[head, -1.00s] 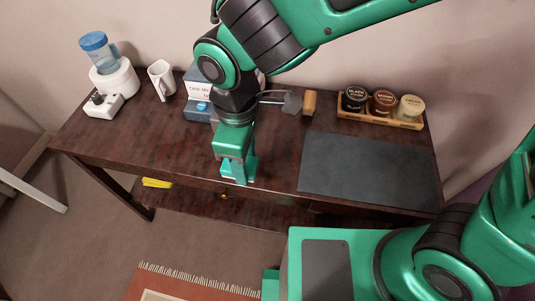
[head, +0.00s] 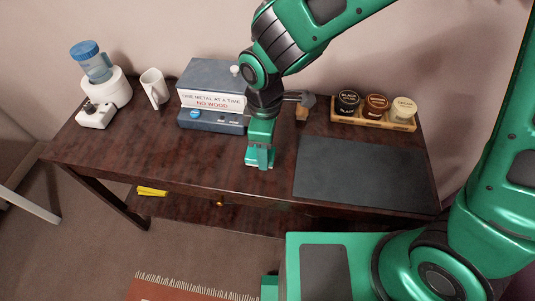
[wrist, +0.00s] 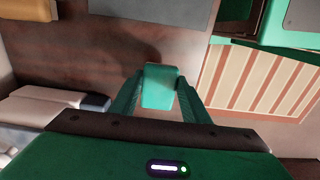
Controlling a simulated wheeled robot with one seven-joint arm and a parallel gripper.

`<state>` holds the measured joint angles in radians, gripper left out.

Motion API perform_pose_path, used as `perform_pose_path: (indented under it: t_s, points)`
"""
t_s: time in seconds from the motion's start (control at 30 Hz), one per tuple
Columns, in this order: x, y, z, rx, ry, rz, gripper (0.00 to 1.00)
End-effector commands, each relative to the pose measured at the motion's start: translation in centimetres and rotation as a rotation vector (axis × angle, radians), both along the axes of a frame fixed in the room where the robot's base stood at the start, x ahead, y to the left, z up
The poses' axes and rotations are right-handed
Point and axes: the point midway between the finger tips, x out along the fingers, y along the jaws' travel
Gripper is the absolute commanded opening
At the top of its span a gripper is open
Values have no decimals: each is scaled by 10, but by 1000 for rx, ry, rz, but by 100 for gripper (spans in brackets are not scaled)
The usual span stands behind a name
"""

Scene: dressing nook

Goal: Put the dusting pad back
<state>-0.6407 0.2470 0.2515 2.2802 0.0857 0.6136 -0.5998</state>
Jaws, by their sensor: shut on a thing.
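My gripper (head: 260,158) points down over the front middle of the dark wood table. In the wrist view my gripper (wrist: 160,100) has its two fingers closed on the sides of a small green block, which I take to be the dusting pad (wrist: 160,85). In the head view the pad's pale lower edge (head: 258,165) shows under the fingertips. I cannot tell whether it touches the tabletop. The fingers hide part of it.
A blue-grey machine (head: 210,118) with a "NO WOOD" sign stands behind left of my gripper. A dark mat (head: 365,172) lies right. The table's (head: 150,150) front left is clear.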

Motion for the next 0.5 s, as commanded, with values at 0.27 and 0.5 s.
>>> perform_pose_path:
  t_s: [0.27, 0.5]
  points:
    - [3, -3, -26, -2, 2, 1, 18]
    - [4, -2, -43, 1, -1, -1, 18]
